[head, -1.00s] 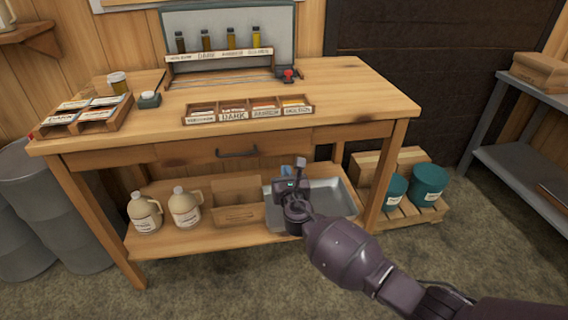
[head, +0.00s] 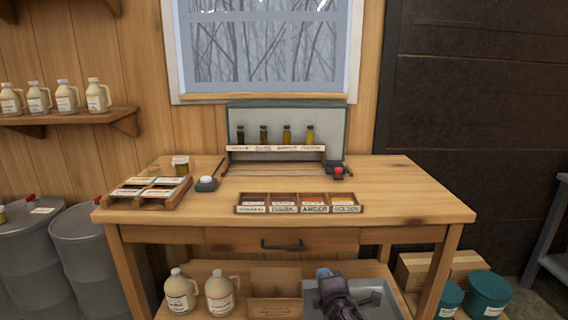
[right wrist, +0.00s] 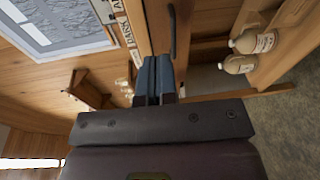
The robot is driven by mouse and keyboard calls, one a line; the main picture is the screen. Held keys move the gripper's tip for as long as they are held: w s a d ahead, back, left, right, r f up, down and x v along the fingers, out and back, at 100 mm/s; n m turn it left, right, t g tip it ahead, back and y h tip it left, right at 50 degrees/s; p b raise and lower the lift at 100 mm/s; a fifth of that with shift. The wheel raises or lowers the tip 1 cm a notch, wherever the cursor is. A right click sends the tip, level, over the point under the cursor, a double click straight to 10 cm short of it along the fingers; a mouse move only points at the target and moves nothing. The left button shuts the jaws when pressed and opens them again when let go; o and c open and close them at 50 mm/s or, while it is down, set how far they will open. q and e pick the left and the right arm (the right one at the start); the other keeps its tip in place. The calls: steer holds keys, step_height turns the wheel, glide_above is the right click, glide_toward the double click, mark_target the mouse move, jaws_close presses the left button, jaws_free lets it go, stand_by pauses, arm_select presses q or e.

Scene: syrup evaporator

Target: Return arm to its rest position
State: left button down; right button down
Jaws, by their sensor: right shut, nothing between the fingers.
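My right gripper (head: 324,273) is low in the head view, in front of the table's lower shelf, with part of my dark arm below it at the bottom edge. It overlaps the grey metal tray (head: 376,298) in the picture; I cannot tell the gap between them. In the right wrist view its two blue-grey fingers (right wrist: 154,78) are together with nothing between them. They appear beside the drawer front and its dark handle (right wrist: 173,32), apparently clear of them. The handle also shows in the head view (head: 282,246). My left gripper is not in view.
The wooden table (head: 420,200) carries a label rack (head: 298,209), a sample stand with small bottles (head: 276,149) and a card tray (head: 150,193). Jugs (head: 220,293) stand on the lower shelf. Barrels (head: 85,250) stand left, teal buckets (head: 487,292) right.

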steer(key=s+d+f+m+g+h+p, duration=0.1)
steer(key=s+d+f+m, duration=0.3)
steer(key=s, duration=1)
steer(key=s+d+f+m+g+p, duration=0.2)
steer(key=s+d+m, duration=0.5)
steer(key=s, duration=0.7)
steer(key=s+d+f+m+g+h+p, duration=0.1)
steer(key=s+d+f+m, duration=0.5)
steer(key=s, duration=0.8)
steer(key=shift+d+m+g+h, duration=0.15)
steer(key=shift+m+g+h, duration=0.15)
steer(key=shift+m+g, duration=0.75)
steer(key=shift+f, duration=0.1)
